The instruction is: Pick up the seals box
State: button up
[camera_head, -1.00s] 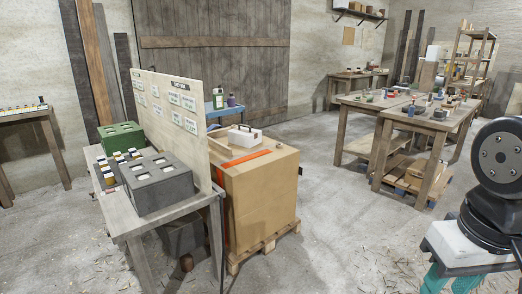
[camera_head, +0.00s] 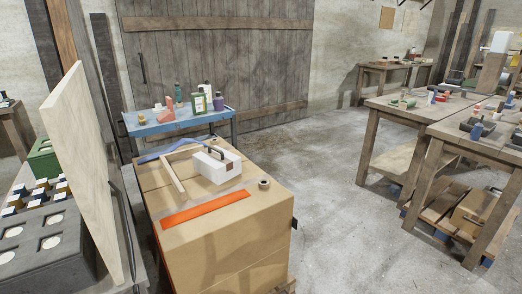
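No label reading "seals" is legible, so I cannot tell for sure which thing is the seals box. A small white box (camera_head: 216,166) with a dark handle on top sits on a big cardboard-coloured crate (camera_head: 225,238) in the middle of the view. It stands upright, with small dark marking on its front. My gripper is not in view.
On the crate lie an orange strip (camera_head: 190,215), a wooden angle piece (camera_head: 174,178), a blue curved piece and a tape roll (camera_head: 264,183). A blue cart (camera_head: 150,128) with bottles stands behind. An upright board (camera_head: 85,165) is left, worktables (camera_head: 408,108) right. Floor between is clear.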

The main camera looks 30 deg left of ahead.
aim_at(220, 165)
jog(key=u, duration=0.2)
jog(key=i, duration=1.3)
jog(key=u, duration=1.25)
jog(key=i, duration=1.1)
jog(key=u, duration=0.7)
